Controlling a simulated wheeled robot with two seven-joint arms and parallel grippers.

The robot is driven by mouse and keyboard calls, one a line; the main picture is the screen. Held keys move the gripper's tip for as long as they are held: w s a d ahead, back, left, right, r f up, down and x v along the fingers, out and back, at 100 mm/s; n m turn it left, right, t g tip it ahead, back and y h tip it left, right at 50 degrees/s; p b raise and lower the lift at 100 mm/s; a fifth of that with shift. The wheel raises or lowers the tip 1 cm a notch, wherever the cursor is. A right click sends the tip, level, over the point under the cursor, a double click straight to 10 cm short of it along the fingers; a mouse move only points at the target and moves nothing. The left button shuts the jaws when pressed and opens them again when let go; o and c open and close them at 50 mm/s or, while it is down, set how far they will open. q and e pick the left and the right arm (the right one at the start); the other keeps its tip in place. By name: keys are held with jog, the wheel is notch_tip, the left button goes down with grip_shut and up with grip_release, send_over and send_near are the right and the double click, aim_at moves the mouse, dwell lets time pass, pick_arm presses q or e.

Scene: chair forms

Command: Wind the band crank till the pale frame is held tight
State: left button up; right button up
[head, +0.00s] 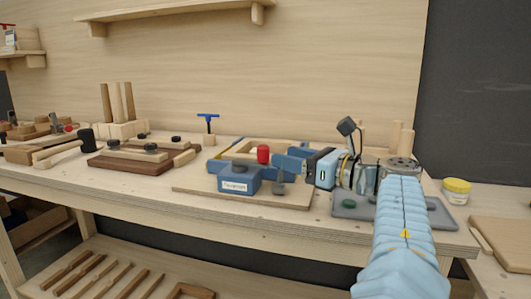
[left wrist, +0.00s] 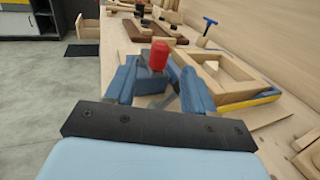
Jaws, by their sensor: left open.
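The crank's red knob (head: 263,154) stands upright by a blue labelled block (head: 236,183) on a thin board. The pale wooden frame (head: 285,146) lies behind it, partly hidden by the knob and my gripper. In the left wrist view the frame (left wrist: 235,72) lies to the right, with a yellow band (left wrist: 250,101) along its near edge. My left gripper (head: 284,161) is open, just right of the knob. In the left wrist view, the knob (left wrist: 158,56) shows between and beyond the blue fingertips (left wrist: 157,72); I cannot tell whether they touch it. My right gripper is out of view.
A blue T-handled tool (head: 208,118) stands behind the board. Dark wooden pieces with black knobs (head: 140,157) lie left. A grey tray (head: 350,206) sits under my left wrist, with a yellow-lidded jar (head: 456,191) farther right. The bench front edge is clear.

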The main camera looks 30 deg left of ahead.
aim_at(268, 152)
pick_arm(q)
jog(key=a, duration=0.7)
jog(key=shift+w+a, duration=0.1)
jog(key=shift+w, duration=0.3)
jog(key=shift+c, duration=0.2)
grip_shut()
